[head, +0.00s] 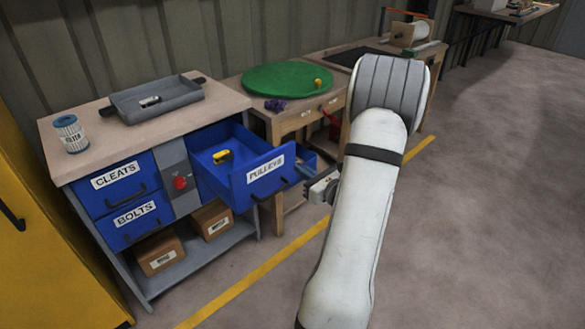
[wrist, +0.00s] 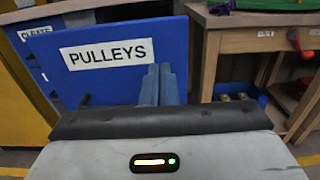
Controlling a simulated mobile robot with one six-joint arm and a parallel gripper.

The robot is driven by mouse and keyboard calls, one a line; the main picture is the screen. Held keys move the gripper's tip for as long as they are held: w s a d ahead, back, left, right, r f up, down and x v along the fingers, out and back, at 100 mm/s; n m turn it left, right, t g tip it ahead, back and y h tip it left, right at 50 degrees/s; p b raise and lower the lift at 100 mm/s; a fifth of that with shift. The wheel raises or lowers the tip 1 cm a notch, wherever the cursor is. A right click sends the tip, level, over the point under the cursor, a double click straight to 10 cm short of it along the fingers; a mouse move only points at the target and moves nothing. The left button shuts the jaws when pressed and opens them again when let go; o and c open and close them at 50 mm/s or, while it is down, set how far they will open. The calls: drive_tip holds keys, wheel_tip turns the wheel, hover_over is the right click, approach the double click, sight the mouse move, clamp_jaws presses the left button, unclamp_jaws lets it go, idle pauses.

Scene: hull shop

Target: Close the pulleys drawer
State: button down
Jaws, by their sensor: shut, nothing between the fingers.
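The blue pulleys drawer (head: 240,185) is pulled out of the right side of the grey cabinet, with a yellow and black object (head: 222,156) inside. Its front, labelled PULLEYS, fills the upper left of the wrist view (wrist: 110,80). My gripper (head: 304,172) is shut and empty, just in front of the right part of that drawer front. In the wrist view the closed fingers (wrist: 158,84) overlap the front's right part; I cannot tell whether they touch it. My arm hides some of the area to the right.
The cleats drawer (head: 122,184) and bolts drawer (head: 135,222) are shut at the left. A grey tray (head: 155,108) and a filter can (head: 70,134) stand on the cabinet top. A wooden bench (head: 305,118) stands right of the cabinet. Open floor (head: 490,220) lies to the right.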

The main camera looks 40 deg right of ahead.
sight(286, 159)
drive_tip(key=shift+w+a+b, duration=0.15)
drive_tip(key=shift+w+b, duration=0.2)
drive_tip(key=shift+w, duration=1.65)
